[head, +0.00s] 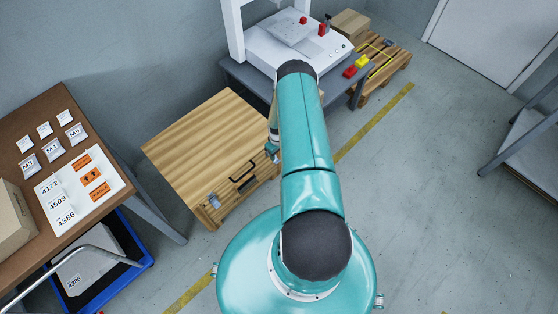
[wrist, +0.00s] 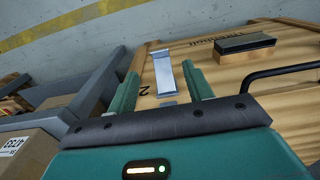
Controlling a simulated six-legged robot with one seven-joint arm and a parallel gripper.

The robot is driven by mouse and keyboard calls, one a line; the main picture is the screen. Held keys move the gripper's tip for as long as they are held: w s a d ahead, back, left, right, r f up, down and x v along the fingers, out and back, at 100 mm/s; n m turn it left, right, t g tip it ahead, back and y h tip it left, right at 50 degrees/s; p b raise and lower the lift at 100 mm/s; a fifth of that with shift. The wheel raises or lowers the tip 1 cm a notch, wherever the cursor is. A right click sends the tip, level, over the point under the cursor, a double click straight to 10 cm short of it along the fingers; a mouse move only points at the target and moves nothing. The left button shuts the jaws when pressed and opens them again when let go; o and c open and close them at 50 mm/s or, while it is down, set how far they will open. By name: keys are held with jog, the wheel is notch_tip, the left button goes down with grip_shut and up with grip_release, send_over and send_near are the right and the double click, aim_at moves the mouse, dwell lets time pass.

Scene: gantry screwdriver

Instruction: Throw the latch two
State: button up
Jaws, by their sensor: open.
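The wooden crate (head: 195,140) stands on the floor against the wall, left of my arm in the head view. A silver latch (head: 213,200) shows at its front left corner in that view. In the wrist view, a silver latch plate (wrist: 164,75) lies on the crate's wooden face, beside a printed "2". My gripper (wrist: 160,73) is open, with its two green fingers on either side of this latch in the picture. I cannot tell whether they touch it. In the head view my gripper (head: 272,150) is at the crate's right side, partly hidden by my arm.
A black handle (head: 243,175) is on the crate's front, and a dark-topped block (wrist: 245,46) shows near the latch. A grey table (head: 350,75) with a white gantry machine stands behind. A brown table (head: 35,110) with labels is at left. Open floor lies right.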

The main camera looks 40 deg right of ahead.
aim_at(278, 162)
notch_tip(278, 162, down, 8)
jog(key=shift+r, duration=0.25)
grip_shut()
